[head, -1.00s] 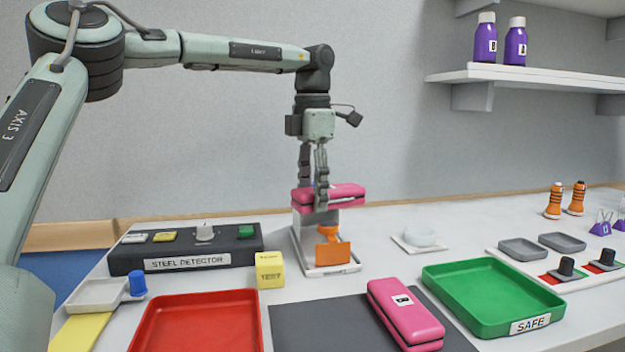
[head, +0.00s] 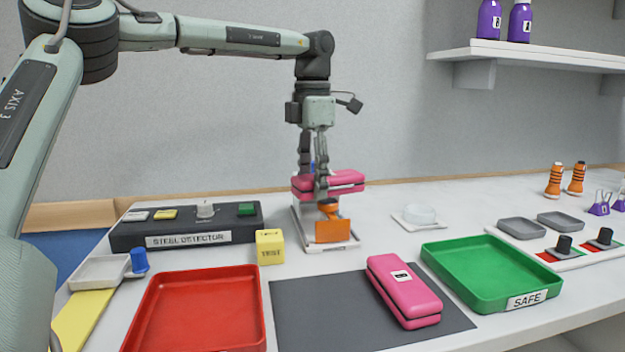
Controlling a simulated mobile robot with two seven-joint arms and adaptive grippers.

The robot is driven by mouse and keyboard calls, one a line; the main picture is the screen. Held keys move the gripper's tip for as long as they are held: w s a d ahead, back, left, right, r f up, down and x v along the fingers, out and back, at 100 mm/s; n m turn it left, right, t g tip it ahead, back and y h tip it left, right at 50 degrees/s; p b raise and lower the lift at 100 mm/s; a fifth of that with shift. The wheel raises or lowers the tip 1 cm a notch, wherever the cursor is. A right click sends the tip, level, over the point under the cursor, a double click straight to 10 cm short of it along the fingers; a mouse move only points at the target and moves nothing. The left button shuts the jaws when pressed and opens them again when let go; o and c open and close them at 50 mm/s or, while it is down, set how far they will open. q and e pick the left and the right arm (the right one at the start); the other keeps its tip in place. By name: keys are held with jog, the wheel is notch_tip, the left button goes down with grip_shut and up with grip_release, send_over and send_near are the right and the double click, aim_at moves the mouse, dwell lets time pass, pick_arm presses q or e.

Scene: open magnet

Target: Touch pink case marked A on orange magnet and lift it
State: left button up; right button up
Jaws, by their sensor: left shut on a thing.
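My left gripper (head: 314,190) is shut on a pink case (head: 342,184), with its fingers across the case's left part. No letter shows on this case. It is held level, directly above the orange magnet (head: 333,231) on its pale stand (head: 343,245). The underside of the case meets the top of the magnet in the picture; whether they touch is hard to tell. A second pink case (head: 408,297) lies on the dark grey mat (head: 305,315), with a small white label too small to read surely. My right gripper is out of view.
A steel detector (head: 185,239) and yellow test block (head: 270,247) stand left of the magnet. A red tray (head: 205,310) is front left, a green SAFE tray (head: 493,275) front right. A white dish (head: 420,215) sits right of the magnet. A shelf (head: 525,50) holds purple bottles.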

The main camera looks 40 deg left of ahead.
pick_arm(q)
jog(key=shift+f+b, duration=0.35)
jog(key=shift+f, duration=0.4)
dwell(0.5)
jog(key=shift+r+p, duration=0.35)
jog(key=shift+r, duration=1)
dwell(1.6)
jog(key=shift+r, duration=3.15)
